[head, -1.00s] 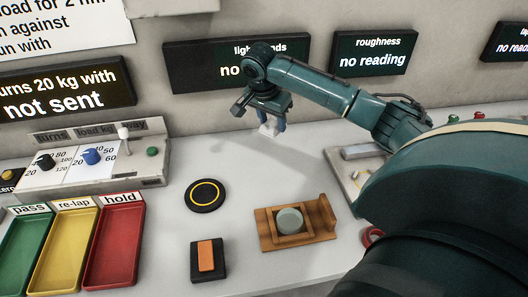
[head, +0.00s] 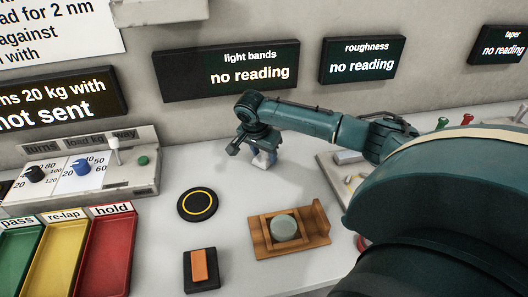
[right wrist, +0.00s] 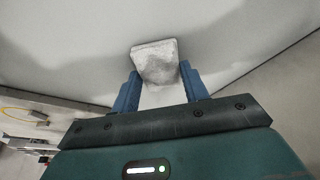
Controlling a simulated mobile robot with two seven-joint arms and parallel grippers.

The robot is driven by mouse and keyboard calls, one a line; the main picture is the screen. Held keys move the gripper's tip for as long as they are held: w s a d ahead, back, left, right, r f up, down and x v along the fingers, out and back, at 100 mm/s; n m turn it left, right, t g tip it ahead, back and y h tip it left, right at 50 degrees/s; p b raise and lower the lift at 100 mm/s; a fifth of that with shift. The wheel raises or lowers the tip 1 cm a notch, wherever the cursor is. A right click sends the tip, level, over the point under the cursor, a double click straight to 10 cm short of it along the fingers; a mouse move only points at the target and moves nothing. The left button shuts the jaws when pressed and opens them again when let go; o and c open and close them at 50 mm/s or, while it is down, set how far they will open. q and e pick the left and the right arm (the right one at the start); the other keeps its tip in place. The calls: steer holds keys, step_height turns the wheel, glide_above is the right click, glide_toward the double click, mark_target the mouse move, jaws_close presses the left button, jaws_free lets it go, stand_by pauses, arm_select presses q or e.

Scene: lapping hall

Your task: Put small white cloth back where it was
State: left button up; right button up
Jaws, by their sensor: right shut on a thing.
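The small white cloth (right wrist: 156,62) is between the two blue fingers of my right gripper (right wrist: 160,88) in the right wrist view, with a greyish patch on its surface. In the head view my right gripper (head: 264,158) is shut on the cloth (head: 262,160), low near the back of the white table (head: 180,262). I cannot tell whether the cloth touches the table. My left gripper does not show.
A black disc with a yellow ring (head: 197,204) lies left of a wooden holder (head: 318,228) bearing a grey round piece (head: 284,227). A black block with an orange bar (head: 200,268) is in front. Trays, including a red one (head: 104,258), and a control panel (head: 80,172) stand left.

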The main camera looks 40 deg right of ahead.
steer(key=o, duration=0.9)
steer(key=v, duration=1.2)
steer(key=shift+r+p, duration=0.1)
steer(key=shift+p, duration=0.3)
